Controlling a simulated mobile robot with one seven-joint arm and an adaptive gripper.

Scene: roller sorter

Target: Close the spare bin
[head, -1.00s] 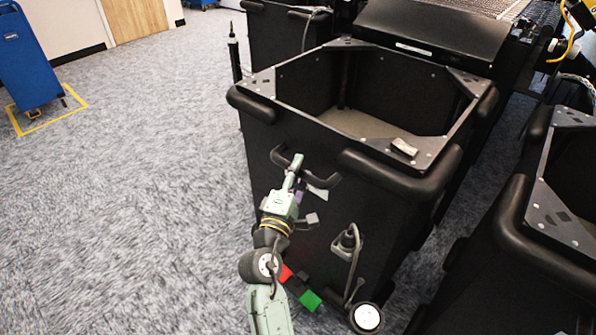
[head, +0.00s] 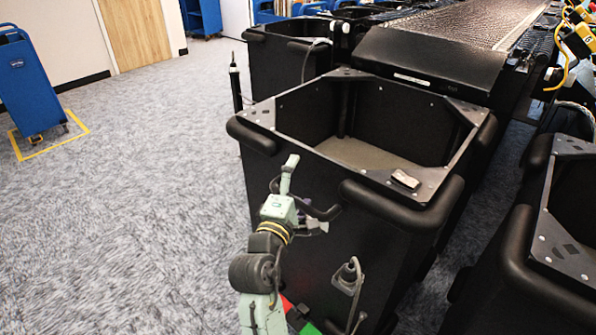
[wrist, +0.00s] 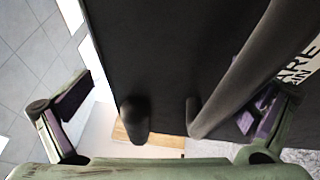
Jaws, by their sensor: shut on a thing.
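The spare bin (head: 375,240) is a large black open-topped bin with padded corners and metal corner plates, in the middle of the head view. A dark curved handle (head: 325,213) stands out from its front wall. My gripper (head: 303,196) is at this handle, one finger rising above it and the other beside the bin wall. In the wrist view, the handle bar (wrist: 240,72) passes between the fingers of my gripper (wrist: 165,105), nearer the right finger. Part of a white label with dark letters (wrist: 299,69) shows at the right. The exact finger contact is partly hidden.
Another black bin (head: 545,245) stands close on the right, with a narrow gap between. A further bin (head: 280,65) and a roller conveyor (head: 455,28) are behind. A blue cart (head: 27,85) stands far left. The grey carpet on the left is clear.

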